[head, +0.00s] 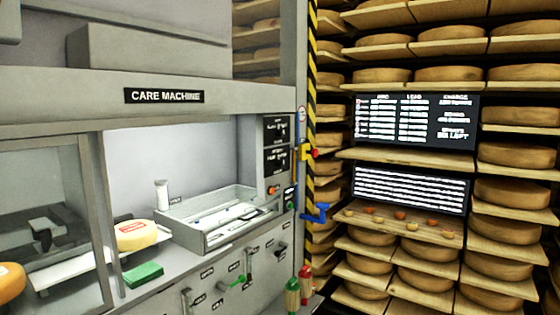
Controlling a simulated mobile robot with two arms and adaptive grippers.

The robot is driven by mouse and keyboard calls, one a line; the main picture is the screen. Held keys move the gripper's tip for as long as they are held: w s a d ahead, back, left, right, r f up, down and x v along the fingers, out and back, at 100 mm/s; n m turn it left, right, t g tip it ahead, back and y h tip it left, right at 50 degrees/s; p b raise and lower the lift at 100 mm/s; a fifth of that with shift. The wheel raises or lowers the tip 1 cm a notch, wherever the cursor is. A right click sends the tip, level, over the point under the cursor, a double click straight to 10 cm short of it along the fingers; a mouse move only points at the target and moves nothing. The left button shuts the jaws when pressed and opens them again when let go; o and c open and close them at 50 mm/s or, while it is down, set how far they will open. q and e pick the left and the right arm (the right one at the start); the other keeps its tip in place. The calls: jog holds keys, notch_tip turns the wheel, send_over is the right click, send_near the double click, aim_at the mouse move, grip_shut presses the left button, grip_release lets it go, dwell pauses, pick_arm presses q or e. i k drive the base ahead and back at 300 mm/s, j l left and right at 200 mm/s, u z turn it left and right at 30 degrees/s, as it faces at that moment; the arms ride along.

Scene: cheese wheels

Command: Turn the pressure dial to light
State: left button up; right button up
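The care machine (60,92) fills the left half of the head view, with its name on a black label. On its right-hand post are two small black panels, an upper panel (276,128) and a lower panel (276,160), with white marks too small to read. Below them is a small orange-red knob (273,190) on the post. I cannot tell which of these is the pressure dial or where it is set. Neither of my grippers is in view.
A blue crank (317,212) and a red-and-yellow fitting (309,153) stick out beside the post. A grey tray (222,240), a cheese (135,235) and a green block (143,273) sit in the machine. Cheese shelves (435,48) and two bottles (292,297) stand at right.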

aim_at(279, 163)
jog(key=i+l+u, duration=0.1)
jog(key=i, duration=0.5)
jog(key=i+l+u, duration=0.15)
jog(key=i, duration=0.45)
